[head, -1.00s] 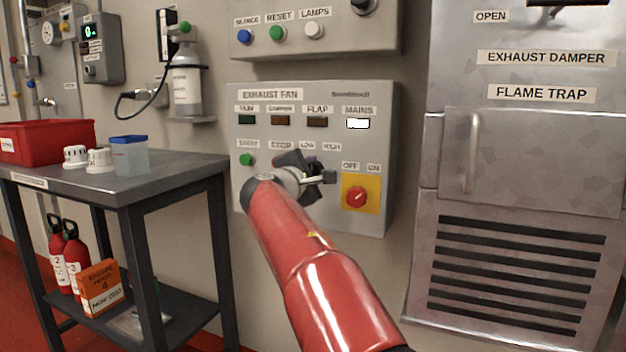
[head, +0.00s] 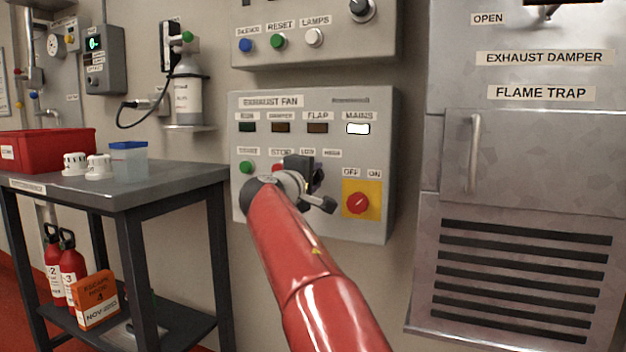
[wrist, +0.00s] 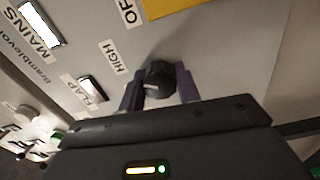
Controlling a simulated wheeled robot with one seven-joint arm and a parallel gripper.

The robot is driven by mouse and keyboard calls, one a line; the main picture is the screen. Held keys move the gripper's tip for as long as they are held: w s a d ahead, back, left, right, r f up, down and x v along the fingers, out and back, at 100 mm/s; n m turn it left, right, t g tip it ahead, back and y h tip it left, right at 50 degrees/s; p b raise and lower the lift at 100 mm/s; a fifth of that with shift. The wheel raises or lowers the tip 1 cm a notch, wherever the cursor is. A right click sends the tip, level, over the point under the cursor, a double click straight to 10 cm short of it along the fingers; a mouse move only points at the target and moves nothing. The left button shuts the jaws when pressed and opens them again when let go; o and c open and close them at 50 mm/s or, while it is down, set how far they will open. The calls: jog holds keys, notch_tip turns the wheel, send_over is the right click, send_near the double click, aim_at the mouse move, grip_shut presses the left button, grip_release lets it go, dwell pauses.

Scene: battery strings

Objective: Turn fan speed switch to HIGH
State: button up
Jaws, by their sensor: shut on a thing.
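The fan speed switch is a black knob (wrist: 160,78) with a pale pointer mark, on the grey exhaust fan panel (head: 240,205). In the wrist view my gripper (wrist: 160,88) has its two purple fingers on either side of the knob, shut on it. The HIGH label (wrist: 116,57) is just left of the knob there. In the head view my gripper (head: 308,178) is against the panel below the LOW and HIGH labels (head: 332,153) and hides the knob. Which position the pointer marks is hard to tell.
A red OFF/ON rotary switch (head: 358,203) on a yellow plate is close right of my gripper. The green START button (head: 246,167) and partly covered red STOP button (head: 278,168) are to the left. A metal table (head: 130,192) stands left.

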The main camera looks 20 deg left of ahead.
jog(key=shift+f, duration=0.1)
jog(key=o, duration=1)
jog(key=shift+c, duration=0.2)
jog(key=shift+s, duration=0.1)
jog(key=s+b, duration=0.2)
jog(key=s, duration=0.5)
jog(key=shift+s+a, duration=0.25)
jog(key=shift+s, duration=0.05)
